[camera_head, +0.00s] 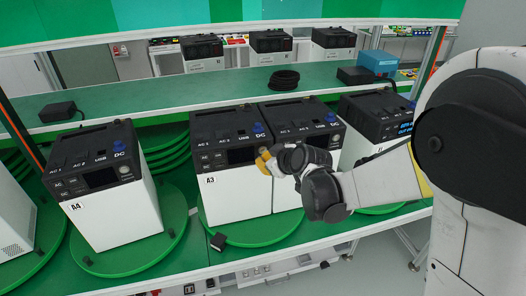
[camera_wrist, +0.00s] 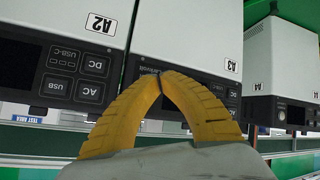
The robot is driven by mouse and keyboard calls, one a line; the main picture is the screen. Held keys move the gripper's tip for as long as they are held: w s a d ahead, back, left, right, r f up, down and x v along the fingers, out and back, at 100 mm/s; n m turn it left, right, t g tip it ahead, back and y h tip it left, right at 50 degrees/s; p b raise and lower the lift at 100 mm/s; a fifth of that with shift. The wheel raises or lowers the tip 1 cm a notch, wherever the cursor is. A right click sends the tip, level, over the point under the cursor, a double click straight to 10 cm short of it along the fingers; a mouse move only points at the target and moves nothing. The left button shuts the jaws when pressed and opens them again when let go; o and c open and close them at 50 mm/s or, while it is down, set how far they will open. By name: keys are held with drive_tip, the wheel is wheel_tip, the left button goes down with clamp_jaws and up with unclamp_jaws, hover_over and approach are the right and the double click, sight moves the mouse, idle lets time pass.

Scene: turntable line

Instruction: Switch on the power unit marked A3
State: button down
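The power unit marked A3 (camera_head: 225,203) stands on a green turntable, a white box with a black top and front panel. Its white front and A3 label also show upside down in the wrist view (camera_wrist: 190,40). My gripper (camera_head: 264,160) is in front of the right part of A3's panel. In the wrist view its yellow fingertips (camera_wrist: 160,78) meet with nothing visible between them. They hide part of A3's panel beside the A2 unit; I cannot tell whether they touch it. The panel's dark display (camera_head: 242,155) shows no lit reading.
The A2 unit (camera_wrist: 60,60) is close beside A3, its panel buttons visible. The A4 unit (camera_head: 120,218) stands to the left on another green turntable (camera_head: 130,262). A unit with a lit blue display (camera_head: 404,127) stands right. A shelf (camera_head: 220,92) runs above and behind.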

drive_tip(key=shift+w+a, duration=0.1)
drive_tip(key=shift+w, duration=0.25)
drive_tip(key=shift+w+a, duration=0.1)
drive_tip(key=shift+w, duration=0.25)
idle(0.6)
drive_tip(key=shift+s, duration=0.1)
drive_tip(key=shift+s+d+b, duration=0.25)
drive_tip(key=shift+s+b, duration=0.05)
drive_tip(key=shift+s, duration=0.35)
drive_tip(key=s, duration=0.2)
drive_tip(key=s+d, duration=0.1)
drive_tip(key=s, duration=0.1)
drive_tip(key=shift+s+d, duration=0.2)
drive_tip(key=shift+s, duration=0.2)
idle(0.6)
